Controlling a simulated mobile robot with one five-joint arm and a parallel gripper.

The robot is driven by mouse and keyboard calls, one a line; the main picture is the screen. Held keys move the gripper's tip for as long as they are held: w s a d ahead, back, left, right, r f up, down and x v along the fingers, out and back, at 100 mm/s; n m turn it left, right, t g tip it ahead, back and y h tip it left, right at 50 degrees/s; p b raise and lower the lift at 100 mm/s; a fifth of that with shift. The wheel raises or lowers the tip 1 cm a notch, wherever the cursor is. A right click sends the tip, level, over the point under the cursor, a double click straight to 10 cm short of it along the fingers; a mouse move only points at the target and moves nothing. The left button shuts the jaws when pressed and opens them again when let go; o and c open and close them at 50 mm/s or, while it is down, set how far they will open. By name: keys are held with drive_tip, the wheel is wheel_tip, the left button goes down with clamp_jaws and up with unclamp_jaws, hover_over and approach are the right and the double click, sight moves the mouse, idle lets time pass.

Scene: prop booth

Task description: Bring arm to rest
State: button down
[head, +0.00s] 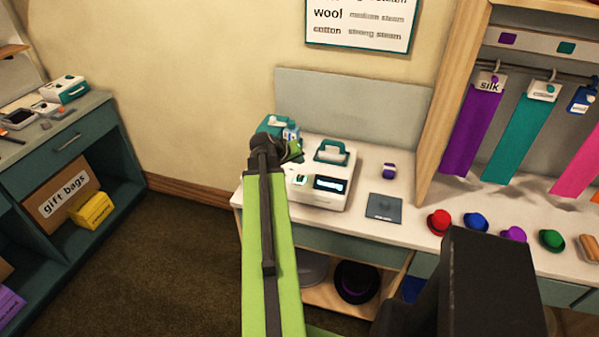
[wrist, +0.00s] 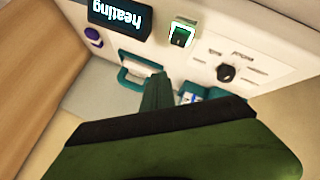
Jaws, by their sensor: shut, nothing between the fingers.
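My green arm reaches up over the white counter in the head view. My gripper (head: 292,152) is at its far end, just left of a white machine (head: 338,192) with a teal handle and a dark display. In the wrist view my gripper (wrist: 158,92) is shut and empty, its fingers close to the machine (wrist: 205,62). The machine's display (wrist: 120,16) reads "heating". A lit green switch (wrist: 182,34) and a black knob (wrist: 226,73) are beside it. I cannot tell whether the fingers touch anything.
A purple-and-white item (head: 389,171) and a grey pad (head: 384,208) lie right of the machine. Several small hats, including a red one (head: 439,222), line the counter. Coloured cloths, including a purple one (head: 470,125), hang at right. Open carpet (head: 160,260) is at left.

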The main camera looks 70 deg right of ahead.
drive_tip(key=shift+f, duration=0.1)
drive_tip(key=w+a+n+t, duration=0.2)
drive_tip(key=w+a, duration=0.4)
drive_tip(key=w, duration=0.5)
drive_tip(key=w+a+n+t, duration=0.1)
drive_tip(key=w+a+n, duration=0.1)
drive_tip(key=w+a, duration=0.7)
drive_tip(key=w+a+f+n+t+y, duration=0.2)
drive_tip(key=w+a+n, duration=0.1)
drive_tip(key=w+a, duration=1.25)
drive_tip(key=w+a+f+n+y, duration=0.2)
drive_tip(key=a, duration=0.9)
drive_tip(key=w+a+f+n+y, duration=0.1)
drive_tip(key=a, duration=0.9)
drive_tip(key=s+a+f+n+g+y, duration=0.1)
drive_tip(key=s+a+y, duration=0.1)
drive_tip(key=a, duration=0.5)
drive_tip(key=s+a+f+n+g+y, duration=0.1)
drive_tip(key=s+a, duration=0.4)
drive_tip(key=a, duration=0.2)
drive_tip(key=shift+s+a+g+y, duration=0.25)
drive_tip(key=shift+a+g+y, duration=0.05)
drive_tip(key=shift+a+y, duration=0.1)
drive_tip(key=shift+d+f, duration=0.1)
drive_tip(key=shift+d, duration=0.05)
